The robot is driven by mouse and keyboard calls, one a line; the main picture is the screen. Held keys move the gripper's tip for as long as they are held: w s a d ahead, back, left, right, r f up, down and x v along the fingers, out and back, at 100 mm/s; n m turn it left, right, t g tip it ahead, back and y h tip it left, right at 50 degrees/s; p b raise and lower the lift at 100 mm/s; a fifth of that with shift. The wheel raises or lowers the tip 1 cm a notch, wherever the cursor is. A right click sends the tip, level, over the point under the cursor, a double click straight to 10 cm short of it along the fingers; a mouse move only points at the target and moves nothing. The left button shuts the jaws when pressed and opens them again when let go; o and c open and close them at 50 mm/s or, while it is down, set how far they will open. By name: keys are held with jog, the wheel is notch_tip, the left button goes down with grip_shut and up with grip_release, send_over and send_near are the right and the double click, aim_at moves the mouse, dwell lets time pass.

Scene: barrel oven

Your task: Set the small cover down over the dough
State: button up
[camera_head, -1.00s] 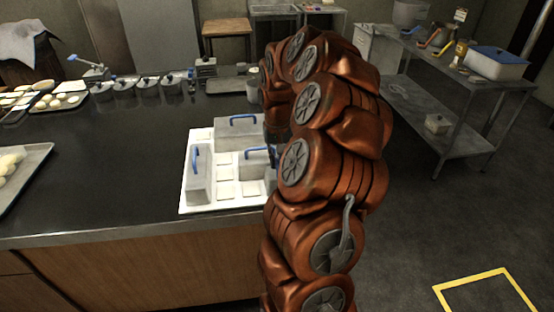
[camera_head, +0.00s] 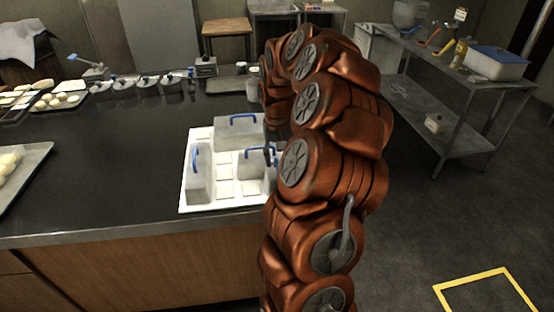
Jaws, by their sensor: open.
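A white tray (camera_head: 229,203) on the dark counter has shallow square compartments. Three grey metal covers with blue handles are on it: a large cover (camera_head: 238,135) at the back, a narrow cover (camera_head: 200,180) on the left, and the small cover (camera_head: 250,171) on the right. The small cover appears to sit down on the tray. My gripper (camera_head: 270,157) is mostly hidden behind my copper arm; a dark part of it shows at the right end of the small cover's handle. It is open. No dough shows on this tray; what lies under the covers is hidden.
A metal tray with pale dough (camera_head: 12,165) lies at the counter's left edge. Several small lidded containers (camera_head: 148,82) and a tray of dough pieces (camera_head: 60,101) stand at the back. My arm blocks the tray's right side. The counter's middle left is clear.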

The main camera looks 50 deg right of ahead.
notch_tip(320, 180, up, 11)
dwell(0.4)
jog(key=shift+a+r, duration=0.1)
jog(key=s+a+n, duration=0.3)
jog(key=a, duration=0.8)
jog(key=s+a+n, duration=0.2)
jog(key=s+a, duration=0.1)
jog(key=a, duration=0.9)
jog(key=s+a+f+n+g, duration=0.1)
jog(key=s+a+f, duration=0.2)
jog(key=s, duration=0.6)
jog(key=s+a+f+n, duration=0.1)
jog(key=s+a+f, duration=0.3)
jog(key=s+a, duration=0.2)
jog(key=s, duration=0.2)
jog(key=shift+s+a+g, duration=0.15)
jog(key=shift+s+g, duration=0.2)
jog(key=shift+g, duration=0.05)
